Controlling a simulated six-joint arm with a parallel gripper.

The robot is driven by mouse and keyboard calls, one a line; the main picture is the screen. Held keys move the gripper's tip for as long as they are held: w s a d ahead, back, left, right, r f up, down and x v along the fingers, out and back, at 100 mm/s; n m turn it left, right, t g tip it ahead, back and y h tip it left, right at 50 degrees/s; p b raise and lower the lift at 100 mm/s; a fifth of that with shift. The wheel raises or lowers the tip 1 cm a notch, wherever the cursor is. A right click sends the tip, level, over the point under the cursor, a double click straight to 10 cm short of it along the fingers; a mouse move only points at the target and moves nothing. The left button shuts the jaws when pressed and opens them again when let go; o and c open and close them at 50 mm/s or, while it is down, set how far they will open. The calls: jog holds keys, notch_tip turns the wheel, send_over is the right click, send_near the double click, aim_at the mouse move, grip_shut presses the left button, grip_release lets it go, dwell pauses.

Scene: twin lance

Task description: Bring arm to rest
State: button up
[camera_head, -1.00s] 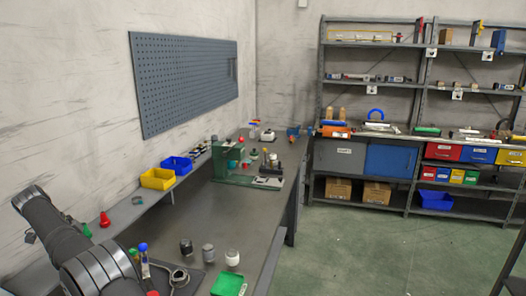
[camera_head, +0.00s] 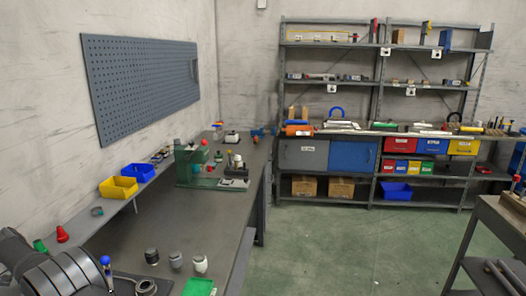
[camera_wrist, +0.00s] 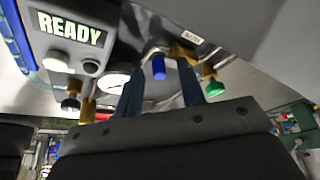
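My arm (camera_head: 62,272) shows at the lower left of the head view, bent low beside the workbench (camera_head: 205,222). My gripper (camera_wrist: 160,85) shows in the wrist view as two dark blue fingers standing apart with nothing between them. Past the fingers is a grey panel (camera_wrist: 240,30) with a lit READY sign (camera_wrist: 66,28), a round white gauge (camera_wrist: 113,82), and blue (camera_wrist: 158,67) and green (camera_wrist: 213,88) knobs. I cannot tell how far the fingertips are from the panel. The gripper cannot be made out in the head view.
A shelf rack (camera_head: 375,128) stands at the back. A second table (camera_head: 499,225) is at the right. The green floor between is clear.

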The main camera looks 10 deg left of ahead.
jog(key=shift+r, duration=0.1)
jog(key=v, duration=1.2)
jog(key=x, duration=1.2)
jog(key=shift+w+d+n+t+y, duration=0.1)
jog(key=shift+d+n+t+y, duration=0.3)
jog(key=shift+n, duration=0.75)
jog(key=shift+d+n+t+y, duration=0.1)
jog(key=shift+d+n+y, duration=0.35)
jog(key=shift+n, duration=0.7)
jog(key=shift+d, duration=0.1)
jog(key=shift+o, duration=0.2)
